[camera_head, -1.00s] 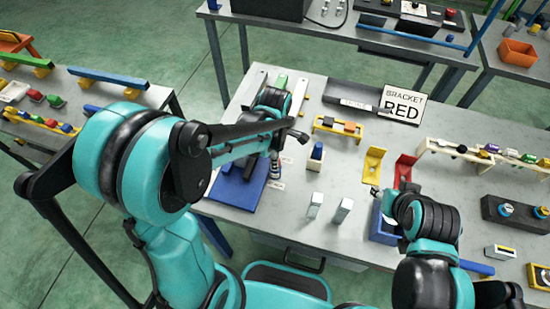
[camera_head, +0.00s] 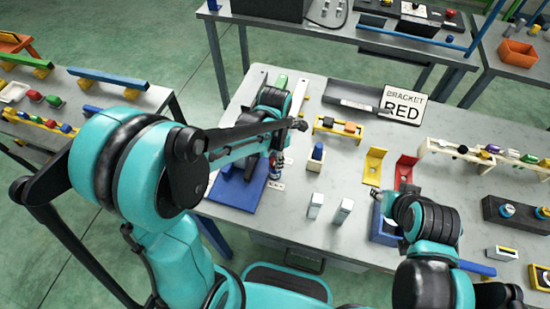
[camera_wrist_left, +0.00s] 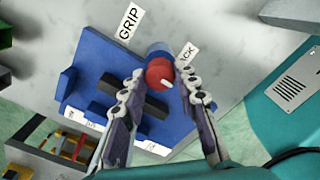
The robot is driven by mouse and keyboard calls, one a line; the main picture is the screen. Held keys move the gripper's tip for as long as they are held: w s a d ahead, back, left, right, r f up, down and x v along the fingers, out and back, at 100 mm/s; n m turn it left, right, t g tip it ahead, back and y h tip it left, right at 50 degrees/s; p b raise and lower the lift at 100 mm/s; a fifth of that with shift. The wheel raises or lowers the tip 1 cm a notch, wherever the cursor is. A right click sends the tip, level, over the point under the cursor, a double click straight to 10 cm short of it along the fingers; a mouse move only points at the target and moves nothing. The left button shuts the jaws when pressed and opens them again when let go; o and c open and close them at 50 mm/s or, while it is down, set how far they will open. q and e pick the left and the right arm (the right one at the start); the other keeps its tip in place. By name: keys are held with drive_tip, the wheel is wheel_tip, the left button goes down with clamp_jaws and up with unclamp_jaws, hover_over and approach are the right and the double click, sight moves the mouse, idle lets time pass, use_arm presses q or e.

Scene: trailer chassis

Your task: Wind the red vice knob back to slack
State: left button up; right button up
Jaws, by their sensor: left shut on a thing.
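The red vice knob (camera_wrist_left: 158,72) shows in the left wrist view, with a white mark on its face and a blue part behind it. My left gripper (camera_wrist_left: 160,76) has one finger on each side of the knob and is shut on it. The blue vice base (camera_wrist_left: 92,62) lies behind, with a GRIP label (camera_wrist_left: 129,21) and a second label (camera_wrist_left: 187,50) partly hidden, ending in "CK". In the head view the blue base (camera_head: 235,190) is partly covered by my left arm, and my left gripper (camera_head: 275,172) is at its right side.
My right gripper (camera_head: 377,194) is by a blue bin (camera_head: 381,226), its fingers mostly hidden. Two pale blocks (camera_head: 314,205) stand right of the vice. Yellow (camera_head: 373,166) and red (camera_head: 404,172) brackets and a BRACKET RED sign (camera_head: 402,104) are farther right and back.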

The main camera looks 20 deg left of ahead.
idle(0.3)
use_arm(q)
drive_tip(key=o, duration=1.2)
drive_tip(key=shift+c, duration=0.2)
wheel_tip(320, 180, up, 12)
